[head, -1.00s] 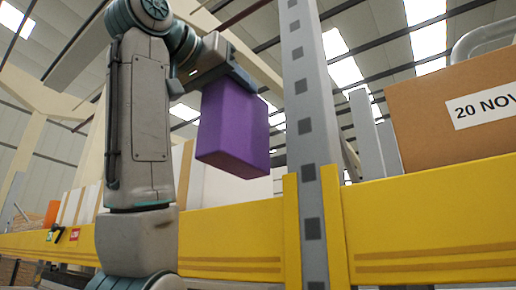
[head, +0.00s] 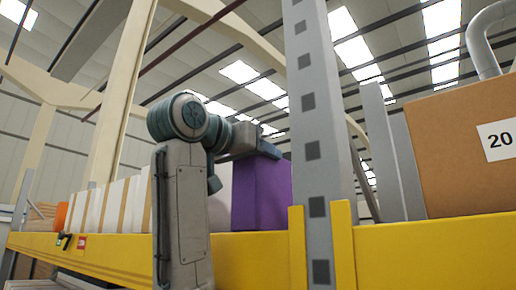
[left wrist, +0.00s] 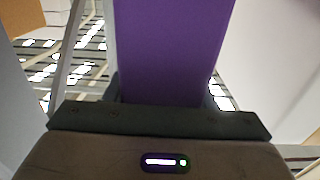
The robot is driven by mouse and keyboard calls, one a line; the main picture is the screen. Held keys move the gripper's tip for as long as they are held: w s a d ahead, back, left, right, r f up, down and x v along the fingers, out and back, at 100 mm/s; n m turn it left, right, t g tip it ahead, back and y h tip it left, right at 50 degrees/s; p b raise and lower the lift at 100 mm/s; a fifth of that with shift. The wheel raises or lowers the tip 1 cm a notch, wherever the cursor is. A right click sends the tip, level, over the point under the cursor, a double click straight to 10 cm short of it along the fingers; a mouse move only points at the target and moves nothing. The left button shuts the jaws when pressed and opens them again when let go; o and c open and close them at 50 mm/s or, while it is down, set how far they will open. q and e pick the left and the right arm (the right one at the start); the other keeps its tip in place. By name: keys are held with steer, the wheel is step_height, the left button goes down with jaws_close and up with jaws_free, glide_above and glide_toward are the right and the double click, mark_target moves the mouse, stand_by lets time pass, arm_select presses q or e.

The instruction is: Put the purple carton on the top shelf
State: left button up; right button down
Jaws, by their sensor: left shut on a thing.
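The purple carton (head: 262,193) is upright just behind the yellow shelf beam (head: 120,254), left of the grey upright post. Its lower edge is hidden by the beam, so I cannot tell whether it touches the shelf. My left gripper (head: 262,152) is shut on the carton near its top. The carton (left wrist: 172,50) also fills the middle of the left wrist view, in front of the gripper (left wrist: 160,112). My right gripper is not in view.
A grey upright post (head: 312,130) stands close to the right of the carton. White boxes (head: 112,205) line the shelf to the left. A large brown box (head: 465,150) sits on the right bay. A yellow beam (head: 440,245) runs below it.

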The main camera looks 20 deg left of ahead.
arm_select(q)
steer(key=shift+s, duration=0.25)
steer(key=shift+s+a, duration=0.1)
steer(key=o, duration=1.1)
steer(key=shift+f, duration=0.1)
steer(key=o, duration=0.4)
steer(key=shift+o, duration=0.2)
